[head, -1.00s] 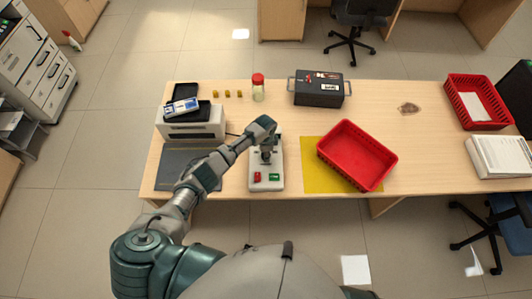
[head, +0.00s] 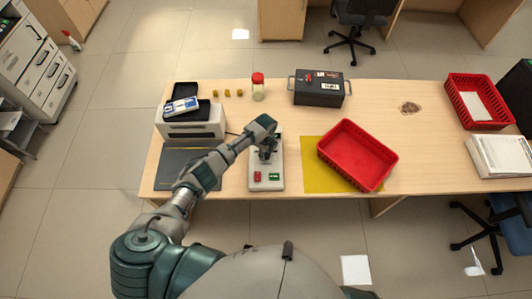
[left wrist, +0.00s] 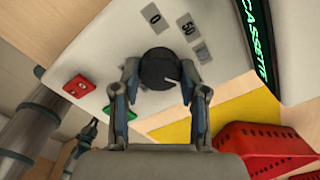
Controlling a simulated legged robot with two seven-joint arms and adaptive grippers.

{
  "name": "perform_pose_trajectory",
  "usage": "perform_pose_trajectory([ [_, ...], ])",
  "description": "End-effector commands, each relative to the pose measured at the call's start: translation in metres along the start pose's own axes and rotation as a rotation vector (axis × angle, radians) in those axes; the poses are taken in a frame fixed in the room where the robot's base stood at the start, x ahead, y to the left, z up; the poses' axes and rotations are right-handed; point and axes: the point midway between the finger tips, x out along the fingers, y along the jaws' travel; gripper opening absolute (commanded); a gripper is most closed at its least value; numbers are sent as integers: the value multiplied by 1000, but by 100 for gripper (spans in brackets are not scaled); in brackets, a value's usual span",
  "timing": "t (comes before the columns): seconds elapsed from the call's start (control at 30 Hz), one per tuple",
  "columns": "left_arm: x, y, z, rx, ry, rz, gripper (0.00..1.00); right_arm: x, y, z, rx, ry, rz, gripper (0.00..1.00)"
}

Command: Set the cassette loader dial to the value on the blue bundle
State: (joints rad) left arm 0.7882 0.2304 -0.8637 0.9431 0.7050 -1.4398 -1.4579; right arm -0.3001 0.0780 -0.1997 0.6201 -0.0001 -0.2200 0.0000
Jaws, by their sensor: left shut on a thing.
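The cassette loader (head: 267,180) is a light-grey box on the desk, with a red button (left wrist: 77,86) and a green button (left wrist: 106,111). Its round black dial (left wrist: 157,66) sits between the fingers of my left gripper (head: 267,154), which is shut on it; the fingers also show in the left wrist view (left wrist: 158,76). Labels "0", "50" and an unreadable one stand beyond the dial. The blue bundle (head: 181,106) lies on a black tray; its value is too small to read. My right gripper is out of view.
The bundle's tray is on a white machine (head: 190,131) at the left. A red basket (head: 345,169) rests over a yellow mat (head: 315,178) right of the loader. A dark cash box (head: 318,92) and red-lidded jar (head: 258,93) stand behind.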

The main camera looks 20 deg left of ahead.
Motion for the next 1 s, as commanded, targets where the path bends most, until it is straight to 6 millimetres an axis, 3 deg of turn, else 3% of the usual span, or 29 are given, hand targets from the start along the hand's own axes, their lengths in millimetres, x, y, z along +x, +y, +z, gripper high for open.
perform_pose_trajectory([
  [0.67,1,1,0,60,0,0,8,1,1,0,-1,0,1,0],
  [0.7,1,0,0,60,0,0,50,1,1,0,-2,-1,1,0],
  [0.77,1,0,0,60,0,0,65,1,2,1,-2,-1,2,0],
  [1.0,0,0,0,59,0,-1,68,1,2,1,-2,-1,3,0],
])
